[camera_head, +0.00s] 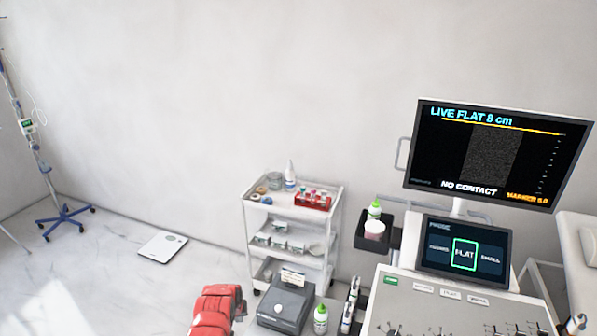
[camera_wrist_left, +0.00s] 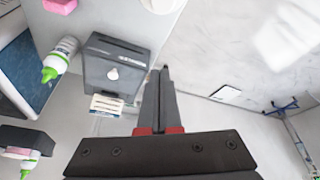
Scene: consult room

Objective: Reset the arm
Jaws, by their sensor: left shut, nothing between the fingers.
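My left arm (camera_head: 215,309), with red covers, comes up from the bottom edge in the head view, left of a dark grey box. In the left wrist view my left gripper (camera_wrist_left: 161,75) is shut, its two dark fingers together with nothing between them. The fingertips appear beside the dark grey box (camera_wrist_left: 113,72), which has a white knob and a label; I cannot tell the gap. The box also shows in the head view (camera_head: 284,302). My right gripper is in neither view.
A white trolley (camera_head: 291,229) stands at the wall. The ultrasound monitor (camera_head: 497,153) reads "NO CONTACT"; its lower touch screen (camera_head: 464,246) highlights FLAT. A green-capped bottle (camera_head: 320,319) stands beside the box. A drip stand (camera_head: 45,170) and floor scale (camera_head: 163,244) are left, with clear floor around.

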